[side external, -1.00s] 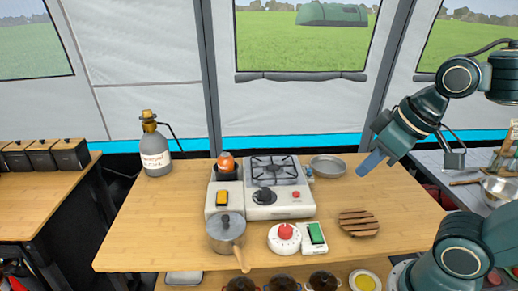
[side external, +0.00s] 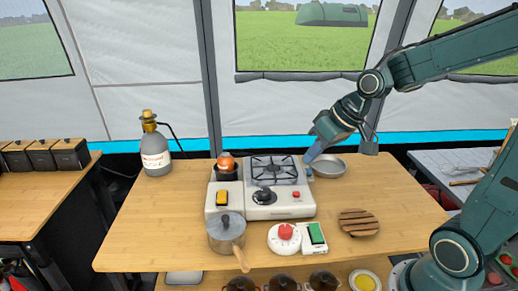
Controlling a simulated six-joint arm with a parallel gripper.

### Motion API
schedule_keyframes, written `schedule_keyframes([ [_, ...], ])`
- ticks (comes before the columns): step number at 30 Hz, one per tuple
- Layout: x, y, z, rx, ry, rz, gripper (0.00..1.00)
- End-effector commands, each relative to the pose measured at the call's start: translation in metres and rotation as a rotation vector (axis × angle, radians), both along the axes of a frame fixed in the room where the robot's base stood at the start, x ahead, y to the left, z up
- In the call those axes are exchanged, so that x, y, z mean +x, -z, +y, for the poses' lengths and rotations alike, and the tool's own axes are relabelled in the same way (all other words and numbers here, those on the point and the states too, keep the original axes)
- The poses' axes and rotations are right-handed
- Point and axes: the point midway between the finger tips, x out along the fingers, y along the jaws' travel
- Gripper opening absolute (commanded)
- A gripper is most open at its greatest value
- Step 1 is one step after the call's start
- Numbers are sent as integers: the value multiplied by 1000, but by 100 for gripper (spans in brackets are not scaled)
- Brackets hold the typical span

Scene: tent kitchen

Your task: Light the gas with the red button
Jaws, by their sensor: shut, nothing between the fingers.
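The gas stove (side external: 275,212) stands in the middle of the wooden table, with a black pan grate (side external: 272,169) on top. Its front panel carries a black knob (side external: 264,196) and, to the right of it, the small red button (side external: 296,195). No flame shows at the burner. My gripper (side external: 309,158) is shut and empty, at the right rear corner of the stove, above and behind the red button. It is close to a small blue part (side external: 309,172) on the stove's right side; I cannot tell whether they touch.
A grey pan (side external: 330,167) lies right of the stove. A gas bottle (side external: 154,150) stands at the left. The table's right part is clear.

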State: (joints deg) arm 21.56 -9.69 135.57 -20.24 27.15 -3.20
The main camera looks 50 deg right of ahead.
Motion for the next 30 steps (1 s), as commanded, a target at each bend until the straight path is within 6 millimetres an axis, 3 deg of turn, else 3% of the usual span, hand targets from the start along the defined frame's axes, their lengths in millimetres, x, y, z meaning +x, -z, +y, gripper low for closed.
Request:
schedule_keyframes([
  [15,57,50,-54,175,107,-62,0],
  [30,84,92,-106,321,236,-150,0],
])
